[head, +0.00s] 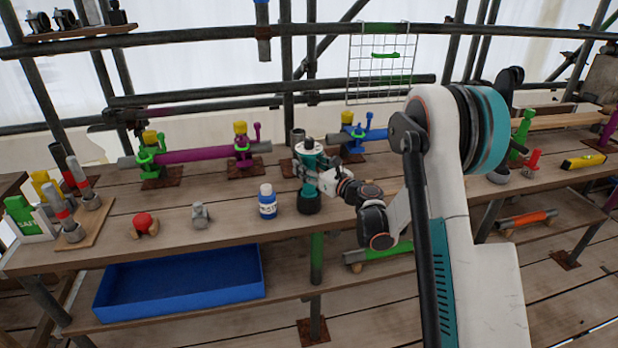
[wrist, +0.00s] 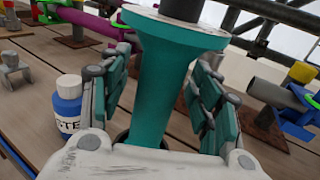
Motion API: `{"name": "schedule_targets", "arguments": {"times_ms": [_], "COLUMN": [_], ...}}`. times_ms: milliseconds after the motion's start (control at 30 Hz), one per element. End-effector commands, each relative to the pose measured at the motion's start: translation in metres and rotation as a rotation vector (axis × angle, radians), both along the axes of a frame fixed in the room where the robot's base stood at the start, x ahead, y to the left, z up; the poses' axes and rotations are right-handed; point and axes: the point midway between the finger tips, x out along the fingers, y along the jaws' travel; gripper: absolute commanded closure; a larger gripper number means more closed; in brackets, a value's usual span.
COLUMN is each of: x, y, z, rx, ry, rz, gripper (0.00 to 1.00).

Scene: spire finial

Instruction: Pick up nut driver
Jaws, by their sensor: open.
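A teal flared body with a white disc and a dark shaft on top, most likely the nut driver (head: 309,178), stands upright near the middle of the upper bench on a dark round base. It fills the middle of the wrist view (wrist: 164,75). My gripper (head: 318,170) is around it from the right in the head view. In the wrist view my gripper (wrist: 160,88) is open, with one finger on each side of the teal body. Whether the fingers touch it cannot be told. Its lower part is partly hidden by my gripper's palm in the wrist view.
A blue-and-white bottle (head: 267,203) stands close on the left; it also shows in the wrist view (wrist: 67,107). A grey clamp (head: 201,215) and red knob (head: 143,224) lie farther left. Clamped pipes (head: 195,154) run behind. A blue tray (head: 180,283) sits on the lower shelf.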

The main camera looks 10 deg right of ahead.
Motion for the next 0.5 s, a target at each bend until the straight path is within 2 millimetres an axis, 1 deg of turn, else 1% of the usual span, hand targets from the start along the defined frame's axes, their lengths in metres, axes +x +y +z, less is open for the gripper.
{"name": "schedule_targets", "arguments": {"times_ms": [133, 167, 200, 267, 300, 400, 500], "x": [-0.0002, -0.0002, -0.0003, -0.0004, -0.0004, -0.0004, -0.0004], "y": [0.0000, 0.0000, 0.0000, 0.0000, 0.0000, 0.0000, 0.0000], "z": [0.0005, 0.0005, 0.0005, 0.0004, 0.0004, 0.0004, 0.0012], "rx": [0.000, 0.000, 0.000, 0.000, 0.000, 0.000, 0.001], "ry": [0.000, 0.000, 0.000, 0.000, 0.000, 0.000, 0.000], "rz": [0.000, 0.000, 0.000, 0.000, 0.000, 0.000, 0.000], "gripper": [0.42, 0.47, 0.56, 0.69, 0.78, 1.00, 1.00]}}
